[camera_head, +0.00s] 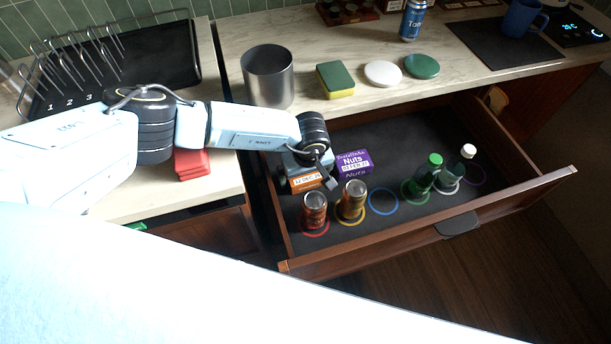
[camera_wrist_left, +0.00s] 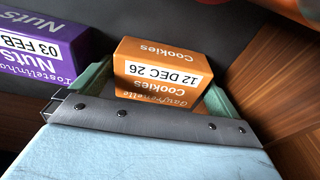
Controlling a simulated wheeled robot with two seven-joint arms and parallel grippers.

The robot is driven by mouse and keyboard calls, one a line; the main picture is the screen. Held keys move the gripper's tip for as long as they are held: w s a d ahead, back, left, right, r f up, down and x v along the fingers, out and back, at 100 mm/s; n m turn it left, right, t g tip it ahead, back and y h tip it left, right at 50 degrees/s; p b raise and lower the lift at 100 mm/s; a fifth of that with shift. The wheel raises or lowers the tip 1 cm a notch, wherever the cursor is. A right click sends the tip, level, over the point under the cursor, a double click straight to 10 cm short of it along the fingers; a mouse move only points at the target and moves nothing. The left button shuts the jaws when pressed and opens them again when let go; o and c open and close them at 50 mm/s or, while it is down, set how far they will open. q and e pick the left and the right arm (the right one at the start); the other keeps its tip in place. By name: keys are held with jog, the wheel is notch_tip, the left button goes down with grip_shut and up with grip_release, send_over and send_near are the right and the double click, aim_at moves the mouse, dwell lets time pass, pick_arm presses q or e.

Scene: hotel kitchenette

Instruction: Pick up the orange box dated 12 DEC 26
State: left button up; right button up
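The orange Cookies box (camera_wrist_left: 165,68), its label reading 12 DEC 26, lies between the two green fingers of my left gripper (camera_wrist_left: 160,92). The fingers flank its sides closely; whether they press on it I cannot tell. In the head view, the orange box (camera_head: 306,183) is at the left end of the open drawer, partly covered by my left gripper (camera_head: 311,172) just above it. A purple Nuts box (camera_head: 354,162) stands right beside it; in the left wrist view, the purple box (camera_wrist_left: 38,47) shows 03 FEB. My right gripper is not in view.
A metal canister (camera_head: 268,78), a sponge (camera_head: 335,79) and two discs (camera_head: 383,74) (camera_head: 421,66) stand on the counter behind.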

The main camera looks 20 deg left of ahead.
pick_arm(q)
jog(key=c, duration=0.7)
jog(key=shift+c, duration=0.6)
jog(key=shift+r, duration=0.1)
